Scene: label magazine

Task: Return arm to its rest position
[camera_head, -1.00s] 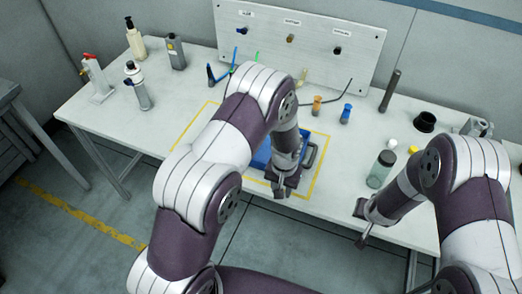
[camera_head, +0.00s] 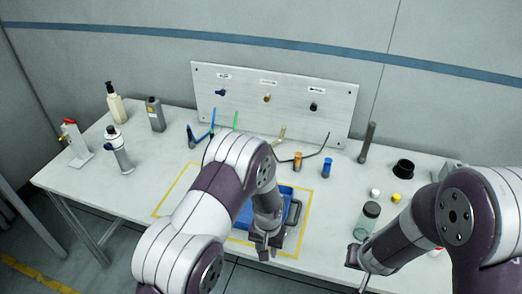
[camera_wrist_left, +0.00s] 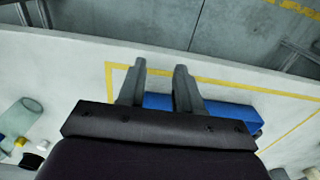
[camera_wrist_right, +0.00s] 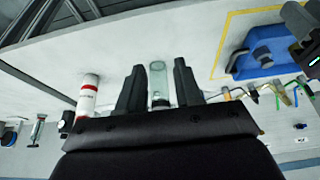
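My left gripper (camera_head: 263,252) hangs over the front of the table, in front of a blue tray (camera_head: 291,213) inside the yellow outline. In the left wrist view its two fingers (camera_wrist_left: 160,85) stand apart with nothing between them; the blue tray (camera_wrist_left: 215,112) lies behind them. My right gripper (camera_head: 354,272) is low at the right, near the table's front edge. In the right wrist view its fingers (camera_wrist_right: 159,88) are apart, and a clear bottle (camera_wrist_right: 159,80) shows in the gap, farther off. My left arm partly hides the tray.
The table (camera_head: 140,185) carries a clear jar (camera_head: 367,220), a dark cup (camera_head: 403,167), a dark upright rod (camera_head: 366,142) and several bottles at left. A panel (camera_head: 235,95) with labelled pegs stands at the back.

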